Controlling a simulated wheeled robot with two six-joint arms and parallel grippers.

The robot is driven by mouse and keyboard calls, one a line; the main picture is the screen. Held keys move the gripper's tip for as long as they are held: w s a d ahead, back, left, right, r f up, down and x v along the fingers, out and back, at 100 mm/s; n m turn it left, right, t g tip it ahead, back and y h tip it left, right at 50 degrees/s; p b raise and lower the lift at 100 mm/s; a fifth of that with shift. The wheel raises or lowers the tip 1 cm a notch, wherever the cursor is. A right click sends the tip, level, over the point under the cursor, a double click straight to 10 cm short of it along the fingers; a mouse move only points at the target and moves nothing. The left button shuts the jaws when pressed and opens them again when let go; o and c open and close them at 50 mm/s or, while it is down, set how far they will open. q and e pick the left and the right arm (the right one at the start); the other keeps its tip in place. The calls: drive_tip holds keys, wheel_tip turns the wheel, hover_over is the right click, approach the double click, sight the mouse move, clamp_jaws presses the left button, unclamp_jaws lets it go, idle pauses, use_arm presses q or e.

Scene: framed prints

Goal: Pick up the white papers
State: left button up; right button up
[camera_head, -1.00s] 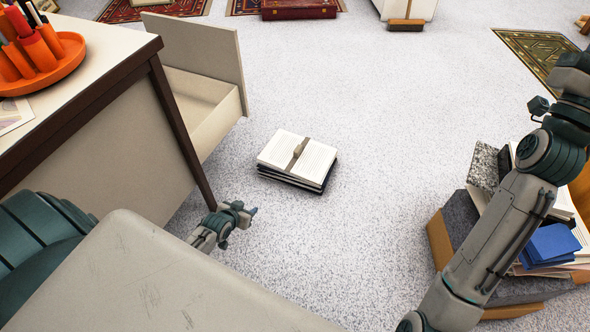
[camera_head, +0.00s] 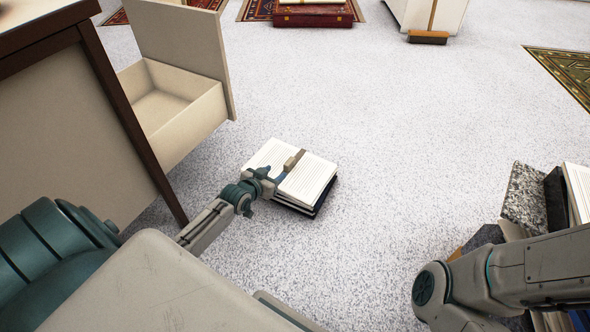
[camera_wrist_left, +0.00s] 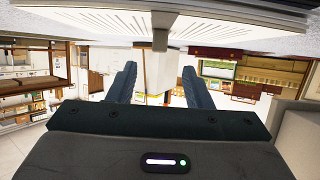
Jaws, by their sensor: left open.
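The white papers (camera_head: 314,179) lie on the floor as a printed stack with a grey-brown band and raised tab (camera_head: 292,161) across the middle. Dark layers show beneath them. My left gripper (camera_head: 277,178) reaches in at the near left edge of the papers, by the band; contact cannot be told. In the left wrist view, which looks upside down, the papers (camera_wrist_left: 215,30) span the top. The fingers of the gripper (camera_wrist_left: 159,84) stand apart there, with the tab (camera_wrist_left: 160,40) in line with the gap. My right arm shows at the lower right, its gripper out of view.
A desk (camera_head: 60,130) with an open drawer (camera_head: 185,125) stands at the left, close to my left arm. Books and a speckled box (camera_head: 525,195) stand at the right. A red case (camera_head: 313,14) and a patterned rug (camera_head: 568,68) lie farther back. The middle floor is clear.

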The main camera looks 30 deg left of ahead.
sight(285, 166)
use_arm(q)
drive_tip(key=b+x, duration=0.1)
drive_tip(key=x, duration=0.2)
drive_tip(key=shift+w+f+b, duration=0.15)
drive_tip(key=shift+f+b, duration=0.1)
drive_tip(key=shift+b, duration=0.15)
drive_tip(key=b+x, duration=0.4)
drive_tip(key=shift+w+f, duration=0.15)
drive_tip(key=shift+f, duration=0.1)
drive_tip(key=shift+w, duration=0.3)
drive_tip(key=shift+r, duration=0.1)
clamp_jaws()
